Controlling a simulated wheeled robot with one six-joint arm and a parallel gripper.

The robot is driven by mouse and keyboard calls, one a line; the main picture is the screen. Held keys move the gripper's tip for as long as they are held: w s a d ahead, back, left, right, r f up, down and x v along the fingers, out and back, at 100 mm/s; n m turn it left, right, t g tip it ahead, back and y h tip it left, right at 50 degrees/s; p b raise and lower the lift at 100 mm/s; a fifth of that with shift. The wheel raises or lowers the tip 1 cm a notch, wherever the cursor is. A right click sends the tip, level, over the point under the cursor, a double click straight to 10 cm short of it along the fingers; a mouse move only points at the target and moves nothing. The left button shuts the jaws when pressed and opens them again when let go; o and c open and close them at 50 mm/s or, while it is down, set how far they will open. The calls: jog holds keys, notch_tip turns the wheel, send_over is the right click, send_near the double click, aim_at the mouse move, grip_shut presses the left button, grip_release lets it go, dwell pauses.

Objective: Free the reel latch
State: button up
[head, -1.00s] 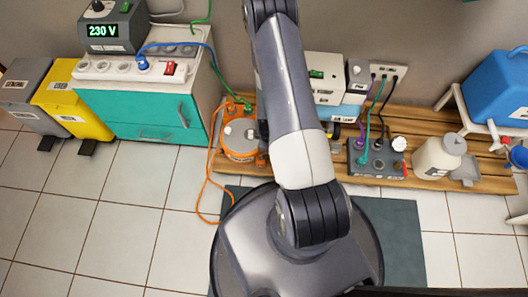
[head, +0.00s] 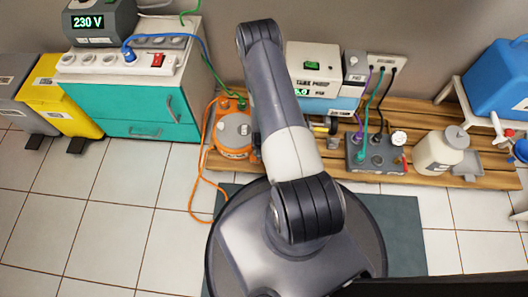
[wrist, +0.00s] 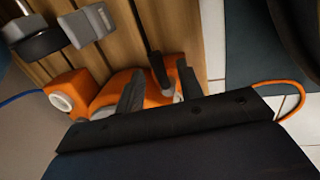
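The orange cable reel (head: 233,132) with a grey top stands at the left end of the wooden slats in the head view, its right side partly behind my arm. In the wrist view its orange body (wrist: 150,84) lies just past my gripper (wrist: 160,68). The gripper is open, its two dark fingers apart with nothing clamped between them. A dark upright lever (wrist: 157,66), which looks like the reel latch, shows in the gap between the fingers; I cannot tell if either finger touches it. In the head view my gripper is hidden behind my arm.
An orange cable (head: 197,180) loops onto the tiles left of the reel. A teal cabinet (head: 128,108) stands at left. A grey socket box (head: 375,155) and a white jar (head: 437,152) stand on the slats (head: 470,180) at right. Floor tiles at lower left are clear.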

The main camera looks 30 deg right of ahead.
jog(key=shift+f, duration=0.25)
jog(key=shift+c, duration=0.6)
grip_shut()
jog(key=shift+s+a+m+g+h+p, duration=0.1)
jog(key=shift+a+m+g+p, duration=0.6)
jog(key=shift+m, duration=2.3)
jog(key=shift+w+a+m+g+h+p, duration=0.1)
jog(key=shift+a+m+g+p, duration=0.65)
jog(key=shift+m, duration=2.25)
jog(key=shift+s+a+m+g+h+p, duration=0.2)
jog(key=shift+a+m, duration=0.95)
jog(key=shift+m, duration=1.85)
jog(key=shift+w, duration=0.15)
